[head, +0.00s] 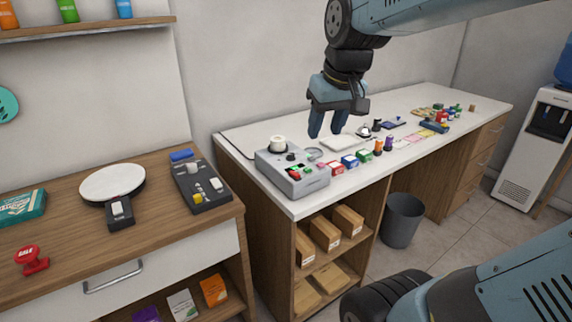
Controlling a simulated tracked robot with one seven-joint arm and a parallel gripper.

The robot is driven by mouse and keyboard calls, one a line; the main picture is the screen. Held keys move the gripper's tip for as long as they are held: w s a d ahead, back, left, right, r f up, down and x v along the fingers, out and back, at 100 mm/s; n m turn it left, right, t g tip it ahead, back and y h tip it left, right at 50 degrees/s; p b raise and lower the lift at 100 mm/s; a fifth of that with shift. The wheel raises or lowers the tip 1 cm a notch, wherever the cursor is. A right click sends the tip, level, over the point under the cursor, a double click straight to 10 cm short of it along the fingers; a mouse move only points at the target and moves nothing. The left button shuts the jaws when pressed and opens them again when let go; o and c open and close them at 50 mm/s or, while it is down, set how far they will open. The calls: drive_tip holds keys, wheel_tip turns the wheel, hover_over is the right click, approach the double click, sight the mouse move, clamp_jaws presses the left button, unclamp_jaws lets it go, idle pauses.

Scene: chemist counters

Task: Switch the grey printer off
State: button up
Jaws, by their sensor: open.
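The grey printer (291,178), a box-shaped unit, stands at the near left end of the white counter (225,141). A white round part (278,143) sits on its top at the back. Its upper face carries a black part, a small red part and a green part, too small to tell which is a switch. My gripper (327,134) hangs above the counter, fingers pointing down and apart. It is open and empty, up and to the right of the printer, not touching it.
Small coloured boxes (349,161) and spools (389,143) line the counter right of the printer. A grey bin (403,219) stands on the floor.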

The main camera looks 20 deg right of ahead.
drive_tip(key=w+f+n+g, duration=0.1)
drive_tip(key=w+f+g, duration=0.15)
drive_tip(key=w, duration=0.85)
drive_tip(key=n+g, duration=0.2)
approach(291, 171)
drive_tip(key=shift+t, duration=0.25)
drive_tip(key=f, duration=0.8)
drive_tip(key=shift+s+a, duration=0.15)
drive_tip(key=shift+s, duration=0.1)
drive_tip(key=shift+c, duration=0.3)
clamp_jaws()
